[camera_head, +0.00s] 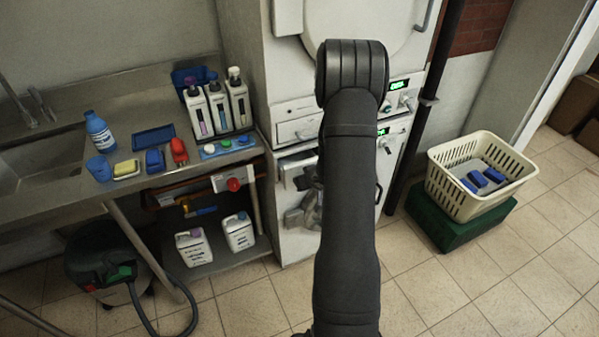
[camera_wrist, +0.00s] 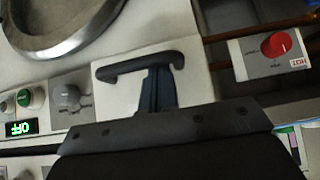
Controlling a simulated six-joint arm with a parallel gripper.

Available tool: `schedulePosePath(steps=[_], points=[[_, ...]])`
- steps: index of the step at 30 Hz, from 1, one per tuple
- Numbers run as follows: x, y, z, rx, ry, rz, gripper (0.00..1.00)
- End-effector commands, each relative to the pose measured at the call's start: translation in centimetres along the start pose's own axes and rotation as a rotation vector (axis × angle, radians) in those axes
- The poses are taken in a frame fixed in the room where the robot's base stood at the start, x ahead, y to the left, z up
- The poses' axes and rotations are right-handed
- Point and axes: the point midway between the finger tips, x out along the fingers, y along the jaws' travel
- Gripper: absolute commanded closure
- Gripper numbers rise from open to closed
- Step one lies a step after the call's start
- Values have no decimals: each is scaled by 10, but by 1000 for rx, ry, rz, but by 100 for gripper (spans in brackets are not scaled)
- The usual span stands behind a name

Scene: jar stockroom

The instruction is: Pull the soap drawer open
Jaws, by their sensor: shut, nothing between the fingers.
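The soap drawer (camera_wrist: 192,82) is a pale front in the machine's panel, close ahead in the wrist view, which looks upside down. A dark bar handle (camera_wrist: 120,68) runs across it. My gripper (camera_wrist: 158,72) is shut, with its fingertips at the handle's middle and nothing between them. Whether the fingers touch the bar or sit behind it, I cannot tell. The drawer front looks near flush with the panel. In the head view my arm hides most of the lower machine's drawer area and the fingertips.
In the wrist view, a grey knob (camera_wrist: 66,97) and green button (camera_wrist: 32,98) flank the drawer, and a white box with a red knob (camera_wrist: 277,44) is on the other side. The head view shows a bottle-filled counter (camera_head: 75,190) left and a basket (camera_head: 480,150) right.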

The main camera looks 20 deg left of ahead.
Motion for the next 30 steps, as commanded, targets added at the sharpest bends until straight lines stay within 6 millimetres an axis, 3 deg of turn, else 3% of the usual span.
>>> schedulePosePath(steps=[6,12,18,30], points=[[-38,0,42,5,-4,1,100],[-61,-1,68,3,-4,1,100],[-70,-2,77,2,-2,0,100],[-71,-2,78,1,-2,0,100]])
